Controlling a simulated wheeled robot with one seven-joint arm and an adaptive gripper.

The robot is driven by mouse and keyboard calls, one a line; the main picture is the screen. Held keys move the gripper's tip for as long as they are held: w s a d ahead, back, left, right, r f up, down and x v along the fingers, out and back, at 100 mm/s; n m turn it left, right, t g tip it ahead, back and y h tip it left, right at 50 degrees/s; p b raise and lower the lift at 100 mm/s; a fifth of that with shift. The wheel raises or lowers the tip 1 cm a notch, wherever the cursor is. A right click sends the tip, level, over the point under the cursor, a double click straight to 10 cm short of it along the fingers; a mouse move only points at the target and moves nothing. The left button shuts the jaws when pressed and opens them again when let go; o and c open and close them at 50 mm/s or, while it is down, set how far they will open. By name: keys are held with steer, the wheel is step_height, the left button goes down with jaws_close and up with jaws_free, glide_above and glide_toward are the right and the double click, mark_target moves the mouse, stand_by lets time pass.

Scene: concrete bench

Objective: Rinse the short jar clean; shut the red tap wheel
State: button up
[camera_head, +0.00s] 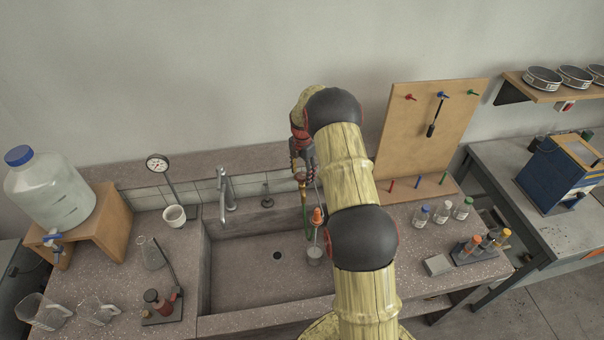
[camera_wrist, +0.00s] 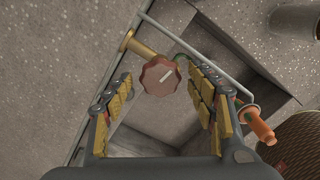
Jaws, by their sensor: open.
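The red tap wheel (camera_wrist: 158,77), with a pale mark on its face, sits on a brass stem. In the wrist view it lies between the fingertips of my gripper (camera_wrist: 162,82), with a gap on each side. My gripper is open and holds nothing. In the head view my gripper (camera_head: 304,162) is over the back right part of the sink, and the wheel cannot be made out there. A small grey vessel, likely the short jar (camera_head: 315,257), is in the right side of the sink, below an orange-tipped part (camera_head: 317,216). Whether water runs is unclear.
The sink (camera_head: 245,285) has a drain and a grey faucet (camera_head: 226,192) behind it. A thin pipe (camera_wrist: 103,88) runs close to my left finger. Capped bottles (camera_head: 442,211) stand right of the sink. A pegboard (camera_head: 425,125) rises behind my arm.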

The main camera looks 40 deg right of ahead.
steer(key=shift+c, duration=0.9)
steer(key=c, duration=1)
steer(key=shift+o, duration=0.2)
steer(key=shift+m, duration=0.4)
steer(key=m+b, duration=0.1)
steer(key=m, duration=0.1)
steer(key=shift+m, duration=0.4)
steer(key=m+b, duration=0.1)
steer(key=m, duration=0.3)
steer(key=shift+m, duration=0.3)
steer(key=m, duration=0.4)
steer(key=shift+b, duration=0.3)
steer(key=shift+r+m, duration=0.1)
steer(key=shift+m, duration=1.8)
